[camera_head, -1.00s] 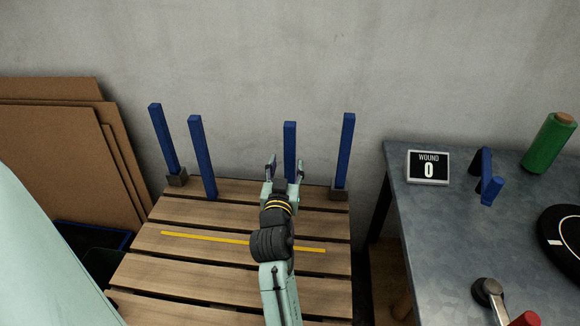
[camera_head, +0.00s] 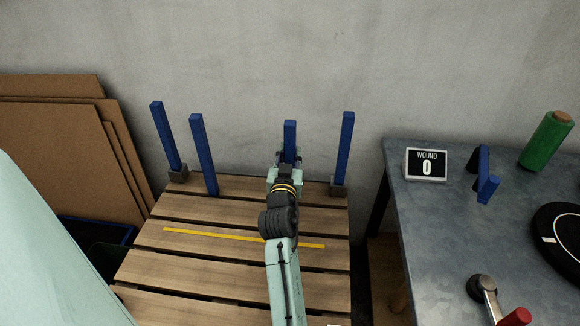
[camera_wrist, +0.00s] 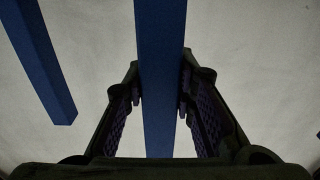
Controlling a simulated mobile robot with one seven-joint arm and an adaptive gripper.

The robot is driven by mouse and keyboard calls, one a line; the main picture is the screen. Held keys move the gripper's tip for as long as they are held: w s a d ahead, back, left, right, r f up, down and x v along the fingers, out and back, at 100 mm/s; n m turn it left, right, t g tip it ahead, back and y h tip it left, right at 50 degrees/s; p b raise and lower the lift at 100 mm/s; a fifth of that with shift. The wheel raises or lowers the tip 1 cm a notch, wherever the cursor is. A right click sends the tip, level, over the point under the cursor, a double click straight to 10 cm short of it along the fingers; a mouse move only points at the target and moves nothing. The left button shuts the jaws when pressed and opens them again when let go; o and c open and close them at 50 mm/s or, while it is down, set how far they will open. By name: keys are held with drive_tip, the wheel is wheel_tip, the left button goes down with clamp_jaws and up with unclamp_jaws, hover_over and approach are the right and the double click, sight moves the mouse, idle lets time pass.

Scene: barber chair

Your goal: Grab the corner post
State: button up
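Several upright blue corner posts stand around the slatted wooden pallet (camera_head: 235,285). The post at my gripper (camera_head: 290,158) is the back middle-right corner post (camera_head: 290,132); its lower part is hidden behind my gripper. In the wrist view this post (camera_wrist: 160,60) runs between my two fingers (camera_wrist: 160,100), whose tips sit close against its two sides. My gripper looks shut on it. Another post (camera_wrist: 35,55) shows at the left of the wrist view, clear of the fingers.
Other blue posts stand at the left (camera_head: 166,138), middle left (camera_head: 203,155) and right (camera_head: 344,150); left and right ones have grey feet. A yellow strip (camera_head: 205,235) lies across the pallet. Cardboard sheets (camera_head: 55,155) lean at left. A grey metal table (camera_head: 440,225) stands at right.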

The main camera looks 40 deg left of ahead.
clamp_jaws()
drive_tip(key=shift+r, duration=0.1)
